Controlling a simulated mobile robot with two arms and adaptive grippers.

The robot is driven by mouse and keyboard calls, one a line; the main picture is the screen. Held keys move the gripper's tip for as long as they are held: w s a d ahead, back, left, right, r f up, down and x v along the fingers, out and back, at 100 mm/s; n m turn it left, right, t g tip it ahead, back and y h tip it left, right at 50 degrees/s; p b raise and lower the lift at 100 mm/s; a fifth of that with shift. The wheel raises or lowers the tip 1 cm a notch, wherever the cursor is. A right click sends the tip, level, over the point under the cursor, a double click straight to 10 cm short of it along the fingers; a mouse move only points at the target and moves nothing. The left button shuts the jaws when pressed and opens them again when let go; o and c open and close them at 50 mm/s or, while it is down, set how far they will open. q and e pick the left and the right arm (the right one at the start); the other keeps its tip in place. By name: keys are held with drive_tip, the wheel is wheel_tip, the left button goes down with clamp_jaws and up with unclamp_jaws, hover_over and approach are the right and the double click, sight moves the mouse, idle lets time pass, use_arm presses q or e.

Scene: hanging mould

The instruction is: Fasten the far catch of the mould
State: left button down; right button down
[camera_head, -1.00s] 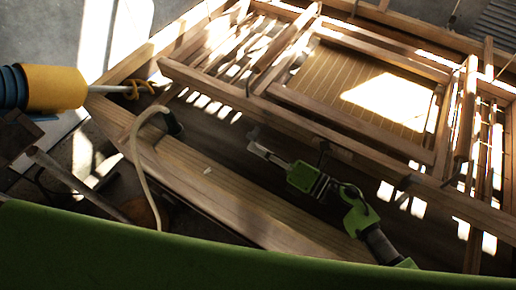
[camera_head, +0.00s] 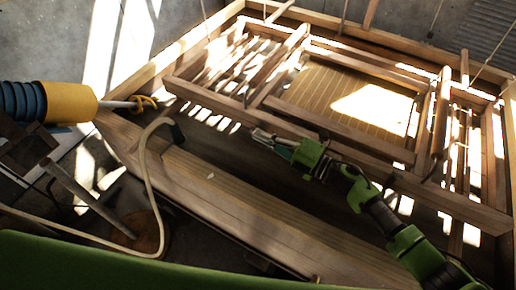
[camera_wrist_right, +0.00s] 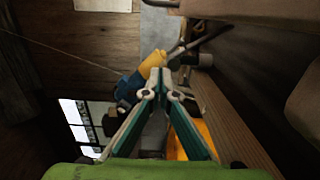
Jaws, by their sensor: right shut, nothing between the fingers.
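The mould (camera_head: 305,125) is a wooden frame with a ribbed amber screen (camera_head: 335,97), hanging over a long wooden vat in the head view. Its near rail (camera_head: 380,175) runs slantwise across the middle. I cannot clearly make out the far catch or whether it is fastened. My right gripper (camera_head: 259,136) is shut and empty, close to the near rail on its front side; I cannot tell whether they touch. In the right wrist view its fingers (camera_wrist_right: 160,80) meet at the tips. My left gripper is not in view.
The vat's near edge (camera_head: 225,207) lies in front of my right arm. A pale hose (camera_head: 147,160) curves over the vat's left end. Thin cords (camera_head: 436,18) rise from the frame.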

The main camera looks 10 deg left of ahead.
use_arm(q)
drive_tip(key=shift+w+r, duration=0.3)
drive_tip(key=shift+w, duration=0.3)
use_arm(e)
drive_tip(key=shift+w+d+r+m, duration=0.15)
drive_tip(key=shift+w+m, duration=0.1)
drive_tip(key=shift+w, duration=0.25)
drive_tip(key=shift+w+d+r+m, duration=0.1)
drive_tip(key=shift+w+m, duration=0.15)
drive_tip(key=shift+w, duration=0.2)
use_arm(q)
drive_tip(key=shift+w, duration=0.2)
